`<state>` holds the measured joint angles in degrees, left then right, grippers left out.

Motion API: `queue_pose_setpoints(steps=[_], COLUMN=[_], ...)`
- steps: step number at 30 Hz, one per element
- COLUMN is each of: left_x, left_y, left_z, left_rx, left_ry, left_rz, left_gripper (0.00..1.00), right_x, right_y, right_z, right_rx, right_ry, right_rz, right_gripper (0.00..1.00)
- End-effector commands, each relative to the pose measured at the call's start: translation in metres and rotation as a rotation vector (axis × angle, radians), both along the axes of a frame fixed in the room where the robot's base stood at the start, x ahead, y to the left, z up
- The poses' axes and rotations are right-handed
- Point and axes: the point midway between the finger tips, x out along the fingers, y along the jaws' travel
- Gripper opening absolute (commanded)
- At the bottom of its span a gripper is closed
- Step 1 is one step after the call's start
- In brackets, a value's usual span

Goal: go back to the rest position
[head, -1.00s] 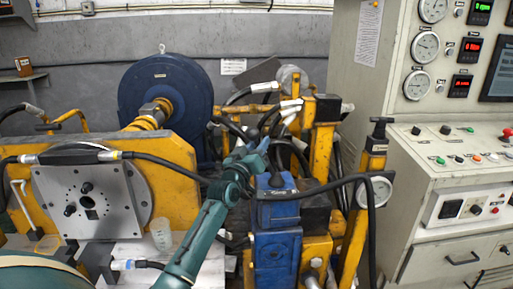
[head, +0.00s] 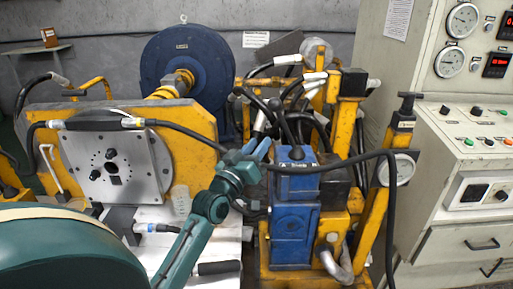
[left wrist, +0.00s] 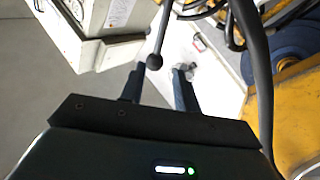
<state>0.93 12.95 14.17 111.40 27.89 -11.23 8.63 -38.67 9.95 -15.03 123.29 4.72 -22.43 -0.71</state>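My left gripper (head: 259,148) is at the end of the teal arm, just left of the blue hydraulic unit (head: 292,235) with its black lever (head: 284,125). In the left wrist view, the two dark fingers (left wrist: 159,76) stand apart with nothing held between them. A black ball knob on a rod (left wrist: 154,62) shows in the gap at the tips; I cannot tell its exact distance. My right gripper is in neither view. The rest position has no visible marker.
A yellow frame with a grey motor plate (head: 150,165) stands left, and a large blue disc (head: 195,60) behind. A black hose (head: 350,160) arcs right of the blue unit. A yellow post with a gauge (head: 400,168) and a control cabinet (head: 470,215) stand right.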

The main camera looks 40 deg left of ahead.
Motion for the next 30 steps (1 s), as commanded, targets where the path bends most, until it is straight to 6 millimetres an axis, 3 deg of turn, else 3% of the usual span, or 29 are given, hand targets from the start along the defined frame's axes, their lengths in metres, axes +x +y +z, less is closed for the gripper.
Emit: queue_pose_setpoints(steps=[14,17,20,23,27,30], left_x=[0.0,-0.002,-0.011,-0.032,-0.08,-0.122], left_y=[-0.001,-0.01,-0.032,-0.067,-0.12,-0.156], left_z=[-0.001,-0.011,-0.04,-0.082,-0.142,-0.176], left_rx=[0.0,0.018,0.062,0.133,0.237,0.304], left_ry=[0.003,0.037,0.129,0.261,0.455,0.576], left_rz=[-0.001,-0.012,-0.045,-0.099,-0.196,-0.27], left_gripper=[0.32,0.32,0.32,0.32,0.32,0.32], right_x=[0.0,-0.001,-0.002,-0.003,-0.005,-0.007], right_y=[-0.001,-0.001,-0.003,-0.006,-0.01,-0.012], right_z=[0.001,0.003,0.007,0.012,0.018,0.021], right_rx=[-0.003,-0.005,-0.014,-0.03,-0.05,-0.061], right_ry=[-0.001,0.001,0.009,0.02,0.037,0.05], right_rz=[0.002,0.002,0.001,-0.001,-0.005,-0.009], right_gripper=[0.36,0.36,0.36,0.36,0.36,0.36])
